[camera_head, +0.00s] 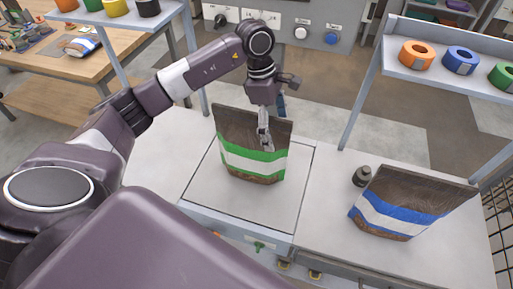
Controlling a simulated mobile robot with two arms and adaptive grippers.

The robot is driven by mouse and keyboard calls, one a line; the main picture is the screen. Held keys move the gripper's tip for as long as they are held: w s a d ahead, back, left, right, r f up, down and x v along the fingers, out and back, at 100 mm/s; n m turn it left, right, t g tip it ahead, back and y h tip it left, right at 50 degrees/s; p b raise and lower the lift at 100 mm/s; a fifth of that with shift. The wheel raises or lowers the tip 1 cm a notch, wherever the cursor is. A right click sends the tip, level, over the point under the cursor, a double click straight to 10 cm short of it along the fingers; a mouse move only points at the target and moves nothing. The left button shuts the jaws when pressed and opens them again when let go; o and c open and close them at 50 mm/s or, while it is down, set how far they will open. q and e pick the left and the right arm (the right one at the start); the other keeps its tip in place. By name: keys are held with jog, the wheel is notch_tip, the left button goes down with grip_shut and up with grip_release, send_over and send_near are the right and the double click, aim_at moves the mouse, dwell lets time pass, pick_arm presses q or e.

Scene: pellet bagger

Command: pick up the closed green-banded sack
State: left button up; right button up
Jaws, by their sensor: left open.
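The green-banded sack (253,160) stands upright on the square plate in the middle of the bench. It is brown with a white and green band, and its top edge looks flat and closed. My left gripper (265,133) is open and points down at the upper right part of the sack. One finger shows in front of the sack's upper face. The other finger is partly hidden, and I cannot tell whether either touches the sack. My right gripper is not in view.
A blue-banded sack (405,205) stands on the bench at the right, with a small dark bottle (362,176) beside it. A shelf (400,68) with coloured tape rolls is above right. A wooden table (120,50) is at the back left. The bench left of the green-banded sack is clear.

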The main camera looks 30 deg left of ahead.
aim_at(252, 130)
pick_arm(q)
jog(key=a+y, duration=0.1)
jog(key=a, duration=0.1)
jog(key=a+r+y, duration=0.1)
jog(key=a, duration=0.2)
jog(key=a+y, duration=0.1)
jog(key=a, duration=0.1)
jog(key=shift+w+a+r, duration=0.25)
jog(key=shift+a+r, duration=0.05)
jog(key=shift+r, duration=0.05)
jog(key=shift+a+f, duration=0.15)
jog(key=shift+f, duration=0.1)
jog(key=shift+s+f+p, duration=0.15)
jog(key=shift+f+p, duration=0.35)
jog(key=shift+f, duration=0.4)
jog(key=shift+f+p, duration=0.3)
notch_tip(252, 130, down, 4)
jog(key=shift+a+r+p, duration=0.1)
jog(key=shift+r+p, duration=0.1)
jog(key=shift+p, duration=0.75)
jog(key=shift+f, duration=0.55)
jog(key=c, duration=1.8)
jog(key=shift+r, duration=0.1)
jog(key=shift+c, duration=0.8)
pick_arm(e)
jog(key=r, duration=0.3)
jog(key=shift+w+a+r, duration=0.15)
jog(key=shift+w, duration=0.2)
